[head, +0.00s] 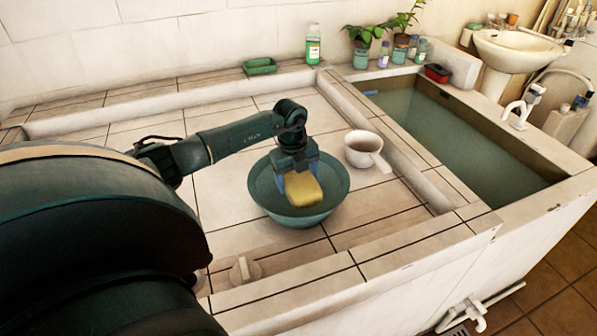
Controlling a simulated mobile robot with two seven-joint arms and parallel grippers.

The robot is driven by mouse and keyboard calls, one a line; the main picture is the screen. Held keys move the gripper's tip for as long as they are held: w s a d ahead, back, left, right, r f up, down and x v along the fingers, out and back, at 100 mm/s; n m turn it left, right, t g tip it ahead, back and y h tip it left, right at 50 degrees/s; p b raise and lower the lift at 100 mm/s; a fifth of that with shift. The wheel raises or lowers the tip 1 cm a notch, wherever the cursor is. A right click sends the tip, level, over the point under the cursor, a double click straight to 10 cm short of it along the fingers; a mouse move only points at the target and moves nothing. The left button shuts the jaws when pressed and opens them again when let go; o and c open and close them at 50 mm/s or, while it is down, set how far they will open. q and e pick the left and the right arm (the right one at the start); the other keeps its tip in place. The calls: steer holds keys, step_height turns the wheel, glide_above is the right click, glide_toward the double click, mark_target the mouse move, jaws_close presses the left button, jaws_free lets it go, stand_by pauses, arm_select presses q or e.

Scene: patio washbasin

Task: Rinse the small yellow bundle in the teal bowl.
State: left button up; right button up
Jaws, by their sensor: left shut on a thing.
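The teal bowl (332,210) stands on the tiled counter in the middle of the head view. My left gripper (299,182) points down over the bowl and is shut on the small yellow bundle (302,190). The bundle is within the bowl's outline, low at its opening. I cannot tell whether it touches the bowl or any water inside. My right gripper is not in view.
A white cup with a handle (362,148) stands right of the bowl. A water-filled basin (440,130) lies further right. A green soap dish (259,66), a green bottle (313,45) and potted plants (362,40) line the back ledge. Tiles left of the bowl look clear.

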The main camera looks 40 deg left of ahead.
arm_select(q)
steer(key=shift+r+p, duration=0.3)
steer(key=shift+r, duration=0.35)
step_height(320, 180, up, 2)
steer(key=shift+p, duration=0.85)
step_height(320, 180, up, 2)
steer(key=shift+p, duration=0.8)
step_height(320, 180, up, 2)
steer(key=shift+p, duration=0.85)
steer(key=shift+r+p, duration=0.8)
steer(key=shift+r, duration=0.45)
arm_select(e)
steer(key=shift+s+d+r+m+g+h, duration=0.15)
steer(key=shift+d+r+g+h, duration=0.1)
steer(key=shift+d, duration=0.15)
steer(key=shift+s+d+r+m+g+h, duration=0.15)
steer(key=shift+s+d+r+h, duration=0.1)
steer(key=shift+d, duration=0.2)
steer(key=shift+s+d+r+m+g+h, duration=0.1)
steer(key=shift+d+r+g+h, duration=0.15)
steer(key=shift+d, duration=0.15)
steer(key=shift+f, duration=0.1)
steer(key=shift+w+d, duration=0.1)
